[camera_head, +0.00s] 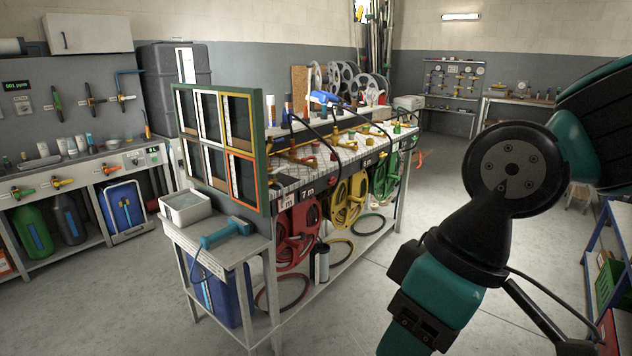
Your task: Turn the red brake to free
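The red hose reel (297,232) hangs under the near end of the central bench, below a "7 m" label. Small red fittings (311,161) sit on the bench top above it. I cannot tell which red part is the brake or how it is set. My arm crosses the right side of the view and runs down out of the bottom edge, well to the right of the red reel. My gripper's fingers are outside the picture.
A yellow reel (348,200) and a green reel (385,174) hang further along the bench. A framed panel board (262,152) stands at its near end. A side table holds a white bin (186,207) and a blue-grey tool (226,232). Floor right of the bench is clear.

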